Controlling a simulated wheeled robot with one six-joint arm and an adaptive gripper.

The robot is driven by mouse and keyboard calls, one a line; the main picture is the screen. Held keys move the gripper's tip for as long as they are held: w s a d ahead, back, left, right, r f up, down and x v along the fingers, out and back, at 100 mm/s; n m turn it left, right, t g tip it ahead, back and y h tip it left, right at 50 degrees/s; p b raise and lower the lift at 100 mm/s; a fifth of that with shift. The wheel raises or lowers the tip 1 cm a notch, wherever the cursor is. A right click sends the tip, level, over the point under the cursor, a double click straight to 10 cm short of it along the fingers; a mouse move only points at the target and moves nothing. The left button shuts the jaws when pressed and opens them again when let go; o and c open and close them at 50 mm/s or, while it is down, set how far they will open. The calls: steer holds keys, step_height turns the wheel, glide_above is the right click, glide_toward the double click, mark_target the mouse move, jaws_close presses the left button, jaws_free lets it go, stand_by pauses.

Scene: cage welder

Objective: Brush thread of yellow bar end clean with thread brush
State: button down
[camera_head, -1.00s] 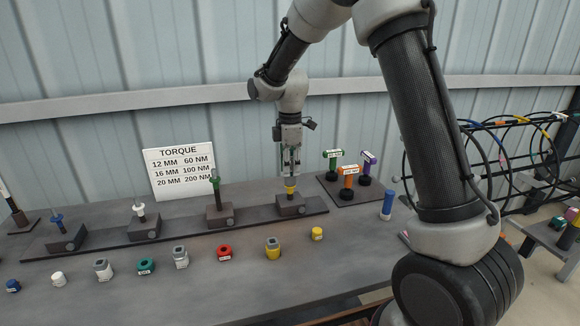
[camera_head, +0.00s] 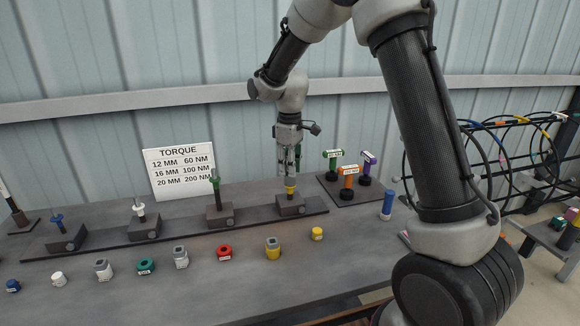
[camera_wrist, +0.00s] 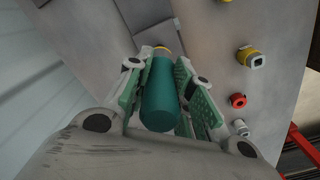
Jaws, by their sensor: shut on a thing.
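My gripper (camera_head: 289,168) points down over the block at the right end of the rear row. It is shut on a dark teal cylinder, seemingly the thread brush handle (camera_wrist: 160,92). The yellow bar end (camera_head: 291,189) stands upright in its block (camera_head: 290,206), directly below the gripper. In the wrist view a little yellow (camera_wrist: 161,48) shows just beyond the cylinder's far end. The brush's working end and the thread are hidden, so I cannot tell how far the brush is over the bar.
Blocks with green (camera_head: 214,182), white and blue bar ends stand to the left. A yellow-and-grey coupler (camera_head: 273,248), a red ring (camera_head: 224,252) and other couplers line the bench front. T-handled tools (camera_head: 348,172) stand close right, with a blue-handled item (camera_head: 387,204) beyond.

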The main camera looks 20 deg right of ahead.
steer(key=n, duration=0.3)
steer(key=shift+n, duration=0.4)
steer(key=n, duration=1.2)
